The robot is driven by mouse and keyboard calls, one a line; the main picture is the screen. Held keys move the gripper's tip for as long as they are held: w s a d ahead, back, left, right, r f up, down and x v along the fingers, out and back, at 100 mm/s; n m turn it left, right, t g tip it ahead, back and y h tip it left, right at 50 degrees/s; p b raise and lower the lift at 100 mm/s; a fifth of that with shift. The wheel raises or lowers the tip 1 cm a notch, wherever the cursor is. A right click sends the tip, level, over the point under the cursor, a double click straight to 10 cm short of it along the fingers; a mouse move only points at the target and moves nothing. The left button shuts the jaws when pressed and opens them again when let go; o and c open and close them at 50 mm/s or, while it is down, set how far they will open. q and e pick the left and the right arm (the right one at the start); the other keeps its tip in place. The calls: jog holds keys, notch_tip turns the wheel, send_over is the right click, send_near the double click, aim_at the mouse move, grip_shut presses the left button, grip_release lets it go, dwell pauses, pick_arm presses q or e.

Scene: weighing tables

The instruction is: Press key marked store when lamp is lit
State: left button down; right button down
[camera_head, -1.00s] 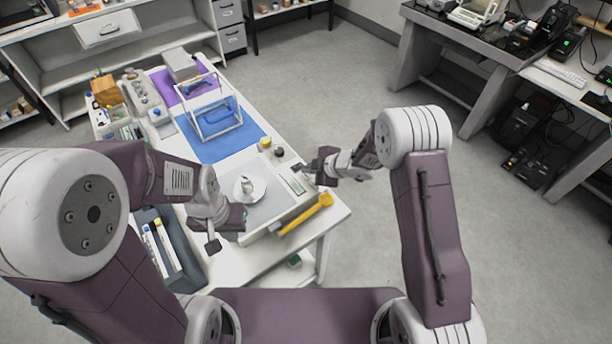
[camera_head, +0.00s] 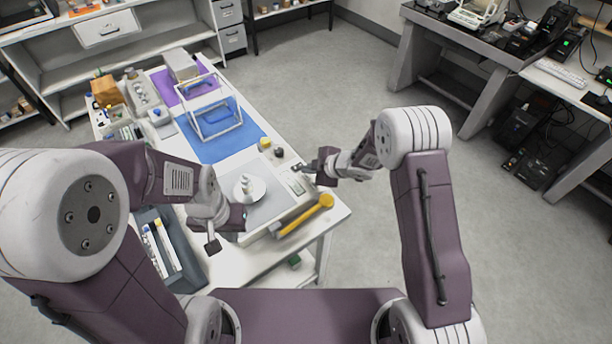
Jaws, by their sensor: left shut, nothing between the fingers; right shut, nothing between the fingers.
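A balance with a round white pan (camera_head: 257,190) stands at the near end of the white table. A small pale object (camera_head: 247,183) is on the pan. The balance's panel (camera_head: 295,186) is at its right side; its keys and any lamp are too small to read. My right gripper (camera_head: 299,168) is shut and empty, just above or at the panel's far end; I cannot tell whether it touches. My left gripper (camera_head: 212,243) is shut and empty, at the near left of the balance.
A yellow-headed tool (camera_head: 325,201) lies at the table's near right edge. A white frame (camera_head: 213,132) stands on a blue mat (camera_head: 197,152) further back. A grey tray (camera_head: 190,270) with tubes is at the near left. Small dark and yellow items (camera_head: 265,144) sit beyond the panel.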

aim_at(309, 177)
dwell(0.4)
jog(key=shift+f, duration=0.4)
jog(key=shift+f+b, duration=0.4)
jog(key=shift+b, duration=0.15)
dwell(0.3)
jog(key=shift+r, duration=0.1)
jog(key=shift+r+p, duration=0.75)
jog(key=shift+p, duration=0.1)
notch_tip(309, 177, up, 5)
jog(key=p, duration=0.5)
dwell(0.6)
